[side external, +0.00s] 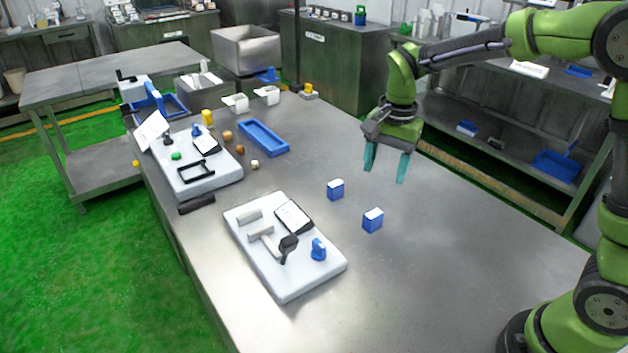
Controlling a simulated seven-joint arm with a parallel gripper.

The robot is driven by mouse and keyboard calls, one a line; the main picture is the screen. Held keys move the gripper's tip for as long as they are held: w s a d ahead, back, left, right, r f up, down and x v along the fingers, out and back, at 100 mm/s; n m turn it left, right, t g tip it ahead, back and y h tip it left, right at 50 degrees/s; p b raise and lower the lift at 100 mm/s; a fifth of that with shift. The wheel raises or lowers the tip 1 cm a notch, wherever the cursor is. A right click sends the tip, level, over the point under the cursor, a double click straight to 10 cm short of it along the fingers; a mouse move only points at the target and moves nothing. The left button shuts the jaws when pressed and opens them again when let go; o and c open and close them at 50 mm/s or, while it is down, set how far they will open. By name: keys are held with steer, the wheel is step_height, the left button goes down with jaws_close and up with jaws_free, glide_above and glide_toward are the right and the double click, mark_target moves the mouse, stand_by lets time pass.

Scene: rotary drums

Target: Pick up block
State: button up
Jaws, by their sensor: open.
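Two small blue blocks with white tops stand on the grey metal table. One blue block (335,190) is farther back and to the left; the other blue block (373,221) is nearer the camera and to the right. My gripper (387,170) points down above the table, with teal fingers spread apart and nothing between them. It appears up and to the right of the farther block and above the nearer one, apart from both. Its exact height cannot be told.
A white panel (265,271) with a dark lever and blue knob lies left of the blocks. Another white panel (215,183), a blue tray (263,139) and several small coloured pieces are farther back. The metal table (460,235) is bare to the right.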

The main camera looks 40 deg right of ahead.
mark_target(374, 214)
steer(key=f+m, duration=0.1)
steer(key=f, duration=0.4)
steer(key=w+f+m, duration=0.1)
steer(key=f+m, duration=0.1)
steer(key=f, duration=0.3)
steer(key=w+f+m, duration=0.1)
steer(key=f, duration=0.5)
steer(key=shift+d+f+m, duration=0.1)
steer(key=shift+d+m, duration=0.2)
steer(key=shift+d, duration=0.1)
steer(key=shift+c, duration=0.4)
jaws_close()
